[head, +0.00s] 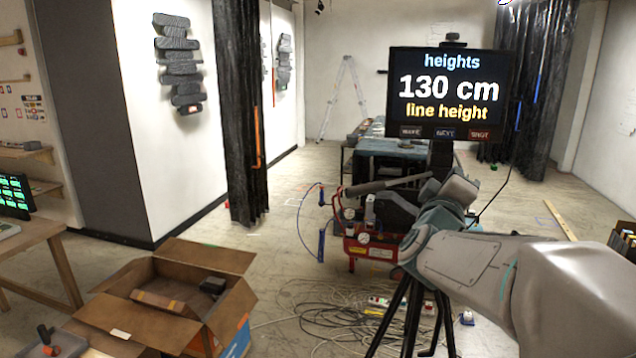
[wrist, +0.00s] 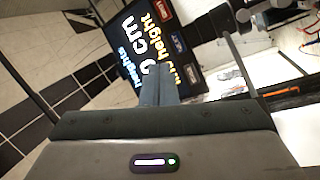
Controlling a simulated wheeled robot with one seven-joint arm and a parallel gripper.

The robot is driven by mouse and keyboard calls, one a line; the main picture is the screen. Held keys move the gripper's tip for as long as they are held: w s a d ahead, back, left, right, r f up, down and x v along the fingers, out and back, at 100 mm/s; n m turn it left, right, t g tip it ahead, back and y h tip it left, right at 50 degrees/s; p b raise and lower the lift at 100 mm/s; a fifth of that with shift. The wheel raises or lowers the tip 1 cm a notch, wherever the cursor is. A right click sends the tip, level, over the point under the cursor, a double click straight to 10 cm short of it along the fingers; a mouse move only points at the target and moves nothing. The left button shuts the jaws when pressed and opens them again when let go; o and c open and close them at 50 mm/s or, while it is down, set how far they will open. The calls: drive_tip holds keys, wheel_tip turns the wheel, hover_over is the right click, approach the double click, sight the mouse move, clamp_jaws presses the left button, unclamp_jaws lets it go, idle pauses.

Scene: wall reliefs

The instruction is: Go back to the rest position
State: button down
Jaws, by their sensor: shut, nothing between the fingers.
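My gripper (wrist: 160,80) shows in the wrist view with its two fingers together and nothing between them. The fingers point at a screen (wrist: 145,45) that appears tilted there. In the head view, my arm reaches in from the lower right and ends near the middle, in front of and below the upright screen (head: 447,92). The screen reads "heights", "130 cm" and "line height". The end of my arm overlaps dark equipment in the head view, so the gripper's outline there is hard to make out.
A red compressor (head: 371,247) and loose cables (head: 325,315) lie near my arm. An open cardboard box (head: 245,297) stands at the lower left, beside a wooden table (head: 35,240). Some floor at centre left is clear.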

drive_tip(key=s+a+f+g+y, duration=0.3)
drive_tip(key=s+a+f+y, duration=0.15)
drive_tip(key=f, duration=0.35)
drive_tip(key=s+a+f+g+y, duration=0.3)
drive_tip(key=a+f+y, duration=0.3)
drive_tip(key=f, duration=0.1)
drive_tip(key=s+f+m+g, duration=0.3)
drive_tip(key=s+f+g, duration=0.1)
drive_tip(key=s, duration=0.5)
drive_tip(key=s+f+m+g, duration=0.3)
drive_tip(key=s+f+g, duration=0.2)
drive_tip(key=s+f, duration=0.2)
drive_tip(key=s, duration=0.2)
drive_tip(key=shift+s+d+f, duration=0.15)
drive_tip(key=shift+s+f, duration=0.05)
drive_tip(key=shift+s, duration=0.1)
drive_tip(key=shift+d+h, duration=0.1)
drive_tip(key=shift+h, duration=0.15)
